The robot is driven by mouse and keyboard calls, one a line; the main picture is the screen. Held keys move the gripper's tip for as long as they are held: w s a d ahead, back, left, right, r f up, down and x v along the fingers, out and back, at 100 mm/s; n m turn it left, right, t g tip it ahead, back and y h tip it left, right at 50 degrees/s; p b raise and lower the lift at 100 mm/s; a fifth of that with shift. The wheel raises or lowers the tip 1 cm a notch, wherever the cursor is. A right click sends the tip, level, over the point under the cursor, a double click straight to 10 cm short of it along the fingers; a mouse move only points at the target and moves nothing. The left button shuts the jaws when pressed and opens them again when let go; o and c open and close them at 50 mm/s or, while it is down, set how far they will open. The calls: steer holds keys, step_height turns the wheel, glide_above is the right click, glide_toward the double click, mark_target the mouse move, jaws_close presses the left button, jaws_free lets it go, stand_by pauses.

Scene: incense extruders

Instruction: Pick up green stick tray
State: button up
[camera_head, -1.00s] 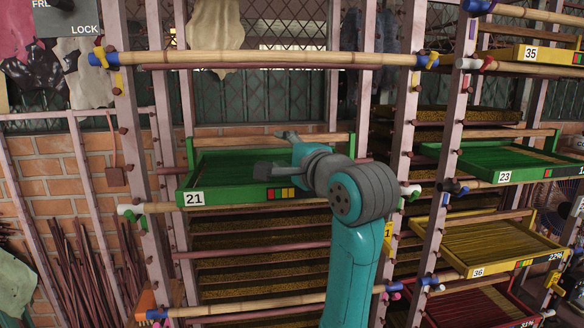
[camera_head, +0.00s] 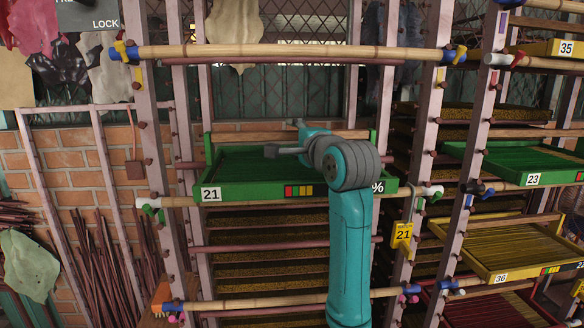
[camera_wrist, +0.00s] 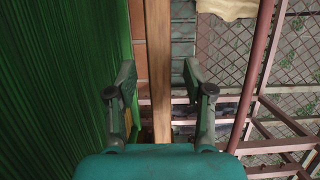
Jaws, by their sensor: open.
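The green stick tray (camera_head: 243,190), labelled 21, rests on a bamboo bar of the near rack and holds many thin green sticks. Its right part is hidden behind my arm. My gripper (camera_head: 283,136) is open and empty at the tray's far side, its fingers one behind the other. In the wrist view the green sticks (camera_wrist: 60,80) fill the left side. My gripper (camera_wrist: 158,78) shows two spread fingers there, with a wooden bar (camera_wrist: 158,50) between them in the picture. I cannot tell whether a finger touches the tray.
Another green tray (camera_head: 543,180), labelled 23, and a yellow tray (camera_head: 498,277), labelled 36, sit on the right rack. A bamboo bar (camera_head: 285,53) crosses above tray 21. Rack posts (camera_head: 153,150) stand at its sides. Brown trays fill the levels below.

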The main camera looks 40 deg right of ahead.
steer(key=shift+x, duration=0.85)
steer(key=shift+c, duration=0.2)
jaws_close()
step_height(320, 180, up, 10)
steer(key=shift+r, duration=0.1)
